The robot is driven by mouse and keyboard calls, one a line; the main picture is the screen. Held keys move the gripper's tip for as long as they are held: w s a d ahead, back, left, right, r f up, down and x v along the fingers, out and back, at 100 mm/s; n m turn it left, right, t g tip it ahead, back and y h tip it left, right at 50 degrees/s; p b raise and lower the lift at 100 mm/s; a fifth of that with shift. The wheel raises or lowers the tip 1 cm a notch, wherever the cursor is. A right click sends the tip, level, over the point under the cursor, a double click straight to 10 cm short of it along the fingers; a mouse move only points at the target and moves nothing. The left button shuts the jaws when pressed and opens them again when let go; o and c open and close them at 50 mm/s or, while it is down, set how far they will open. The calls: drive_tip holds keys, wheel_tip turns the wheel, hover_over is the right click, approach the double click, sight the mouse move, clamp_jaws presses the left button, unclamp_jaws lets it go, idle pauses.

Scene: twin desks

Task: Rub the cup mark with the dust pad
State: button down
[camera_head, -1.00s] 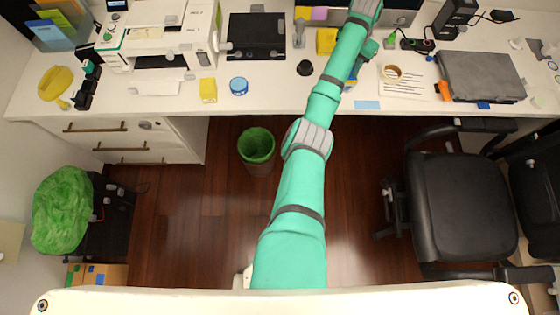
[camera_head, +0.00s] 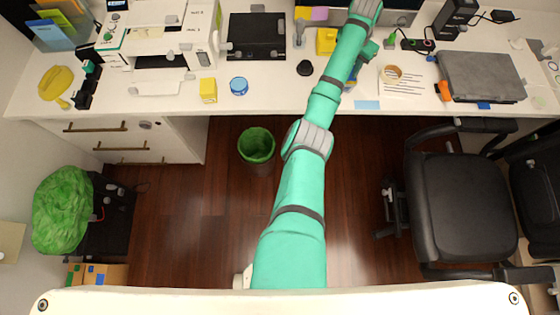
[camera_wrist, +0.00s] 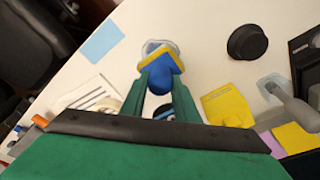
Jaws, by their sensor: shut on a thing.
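My gripper (camera_wrist: 161,80) is shut on the dust pad (camera_wrist: 162,62), a blue block with a yellow edge, between its two green fingers in the wrist view. A pale greyish, ring-like patch, which looks like the cup mark (camera_wrist: 151,45), shows on the white desk just past the pad. The pad overlaps part of this mark and hides the rest; I cannot tell whether the pad touches the desk. In the head view my arm covers most of this spot.
A black round object (camera_wrist: 248,42) stands right of the pad, with a yellow block (camera_wrist: 228,107) nearer. A light blue paper (camera_wrist: 101,42) and a printed sheet (camera_head: 402,84) lie on the desk.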

drive_tip(key=shift+f, duration=0.55)
idle(0.6)
drive_tip(key=shift+s+d, duration=0.15)
drive_tip(key=shift+d, duration=0.5)
drive_tip(key=shift+s+a, duration=0.15)
drive_tip(key=shift+a+f, duration=0.1)
drive_tip(key=shift+a, duration=1)
drive_tip(key=shift+w, duration=0.2)
drive_tip(key=shift+w, duration=0.15)
drive_tip(key=shift+d, duration=0.1)
